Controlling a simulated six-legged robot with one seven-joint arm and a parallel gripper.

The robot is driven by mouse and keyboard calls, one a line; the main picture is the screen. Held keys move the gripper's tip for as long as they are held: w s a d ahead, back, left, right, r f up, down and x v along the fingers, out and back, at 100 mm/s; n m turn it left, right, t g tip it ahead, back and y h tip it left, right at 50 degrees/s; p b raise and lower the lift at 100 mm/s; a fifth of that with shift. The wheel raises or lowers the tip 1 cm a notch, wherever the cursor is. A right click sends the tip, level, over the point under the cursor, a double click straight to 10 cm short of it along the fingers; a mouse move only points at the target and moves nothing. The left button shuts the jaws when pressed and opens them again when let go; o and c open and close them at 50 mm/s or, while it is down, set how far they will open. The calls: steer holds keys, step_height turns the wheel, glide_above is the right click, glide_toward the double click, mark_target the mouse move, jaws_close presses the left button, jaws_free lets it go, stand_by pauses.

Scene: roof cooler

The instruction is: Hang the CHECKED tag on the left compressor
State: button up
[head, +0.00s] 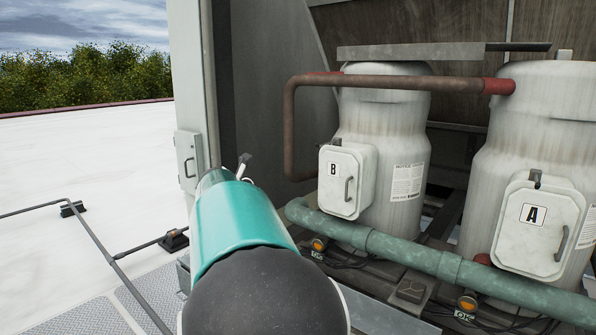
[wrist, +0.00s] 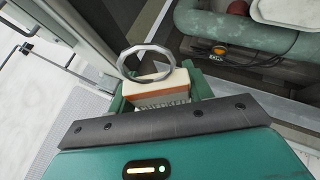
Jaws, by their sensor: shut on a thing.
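The left compressor (head: 383,130) is a worn white tank with a white box (head: 345,180) marked B on its front. A small dark hook-like piece (head: 336,141) stands at the top of that box. In the wrist view my gripper (wrist: 160,95) is shut on a tag (wrist: 158,82), a pale block with an orange band and a metal ring (wrist: 145,62) at its far end.
The right compressor (head: 545,120) carries a box (head: 537,225) marked A. A rusty pipe (head: 400,82) runs between the tanks. A green pipe (head: 400,249) crosses in front. Orange lamps (head: 318,245) sit low. A cabinet frame (head: 192,100) stands left; the white roof beyond is open.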

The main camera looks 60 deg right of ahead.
steer(key=s+d+r+m+g, duration=0.3)
steer(key=s+r+m+g, duration=0.3)
steer(key=s+r, duration=0.55)
steer(key=shift+s+d+f, duration=0.5)
steer(key=shift+s+d, duration=0.05)
steer(key=shift+d, duration=1.1)
steer(key=shift+s+d+f, duration=0.55)
steer(key=shift+d, duration=1.05)
steer(key=shift+s+d+f, duration=0.5)
steer(key=shift+s+d, duration=0.05)
steer(key=shift+d, duration=1.1)
steer(key=o, duration=1.1)
steer(key=shift+c, duration=0.2)
steer(key=v, duration=1.3)
steer(key=shift+a, duration=0.4)
steer(key=shift+w+r, duration=0.1)
steer(key=shift+r, duration=0.1)
